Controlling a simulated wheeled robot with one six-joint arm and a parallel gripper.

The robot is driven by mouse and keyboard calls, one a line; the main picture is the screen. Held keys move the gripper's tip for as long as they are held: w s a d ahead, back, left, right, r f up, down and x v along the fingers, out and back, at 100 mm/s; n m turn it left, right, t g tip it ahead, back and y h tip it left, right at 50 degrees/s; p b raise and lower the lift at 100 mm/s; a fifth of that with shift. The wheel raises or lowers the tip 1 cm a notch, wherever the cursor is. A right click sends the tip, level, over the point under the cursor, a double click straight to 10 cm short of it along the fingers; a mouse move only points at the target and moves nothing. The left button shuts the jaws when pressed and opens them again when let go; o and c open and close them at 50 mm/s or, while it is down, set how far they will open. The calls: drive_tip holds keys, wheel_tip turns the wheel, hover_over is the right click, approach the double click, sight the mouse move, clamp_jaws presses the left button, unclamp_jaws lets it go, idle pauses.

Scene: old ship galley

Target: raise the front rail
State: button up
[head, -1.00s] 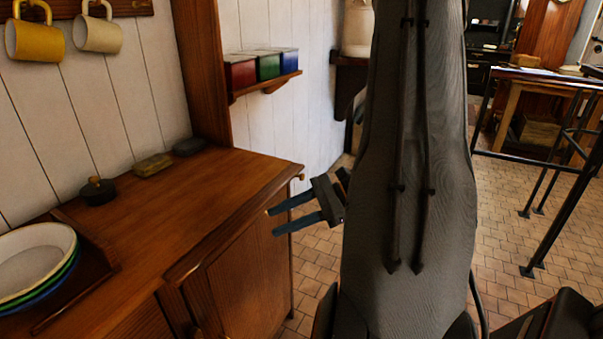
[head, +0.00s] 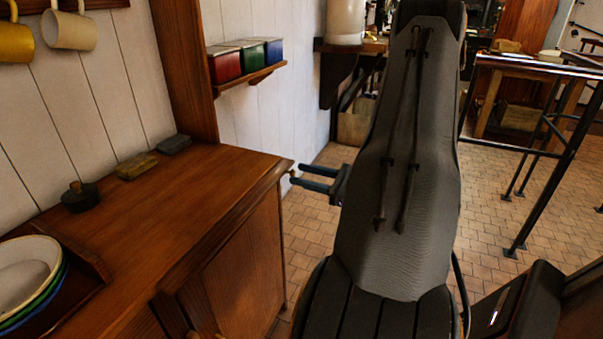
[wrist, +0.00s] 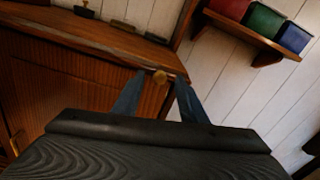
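The front rail (head: 222,221) is a dark wooden strip along the front edge of the wooden counter. It sits about level with the counter top. A small brass knob (head: 291,172) sticks out at the rail's far right end. My gripper (head: 296,176) points left at this end, its two blue fingers apart. In the wrist view the knob (wrist: 160,76) shows between the open fingertips, with a gap on each side. I cannot tell whether the fingers reach around it. The rail (wrist: 85,42) runs off to the left there.
On the counter (head: 185,195) are a stack of plates (head: 28,280), a small dark pot (head: 80,197) and two small blocks. Mugs (head: 70,30) hang above. A wall shelf (head: 255,80) holds three coloured tins. Black metal railings (head: 545,170) stand further right.

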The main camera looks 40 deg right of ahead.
drive_tip(key=shift+w+a, duration=0.2)
drive_tip(key=shift+w, duration=0.3)
clamp_jaws()
